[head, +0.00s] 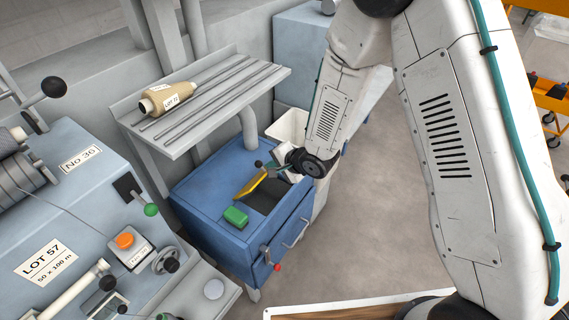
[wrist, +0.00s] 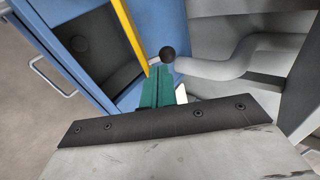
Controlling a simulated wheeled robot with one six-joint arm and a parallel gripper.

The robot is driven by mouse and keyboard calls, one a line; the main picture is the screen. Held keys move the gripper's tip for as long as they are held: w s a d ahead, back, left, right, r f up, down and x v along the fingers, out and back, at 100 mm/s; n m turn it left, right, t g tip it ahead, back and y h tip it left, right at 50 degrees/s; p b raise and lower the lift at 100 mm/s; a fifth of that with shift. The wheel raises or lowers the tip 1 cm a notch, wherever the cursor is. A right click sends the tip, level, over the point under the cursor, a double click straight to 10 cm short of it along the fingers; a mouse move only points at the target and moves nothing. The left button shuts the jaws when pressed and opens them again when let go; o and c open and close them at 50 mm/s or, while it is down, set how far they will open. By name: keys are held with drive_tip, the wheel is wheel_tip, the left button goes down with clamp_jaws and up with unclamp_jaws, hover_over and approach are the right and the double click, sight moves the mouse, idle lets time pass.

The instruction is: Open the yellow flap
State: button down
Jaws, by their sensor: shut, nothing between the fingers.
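The yellow flap (head: 251,184) is on top of the blue cabinet and stands tilted up, with a dark opening (head: 270,195) uncovered beside it. In the wrist view the flap (wrist: 131,36) shows nearly edge-on as a narrow yellow strip, with the dark opening (wrist: 98,62) to its left. My gripper (head: 272,168) is at the flap's far side in the head view. Its green fingers (wrist: 157,86) are shut and empty, close to the flap's lower end in the wrist view; I cannot tell whether they touch it. A black ball knob (wrist: 168,54) is just beyond the fingertips.
The blue cabinet (head: 212,193) carries a green block (head: 236,216) and a front handle. A grey shelf (head: 205,105) with a yarn cone (head: 167,97) overhangs behind it. A grey pipe (wrist: 225,62) runs close right of the fingers. A blue-grey machine (head: 75,215) stands left.

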drive_tip(key=shift+x, duration=1.2)
drive_tip(key=shift+a, duration=0.1)
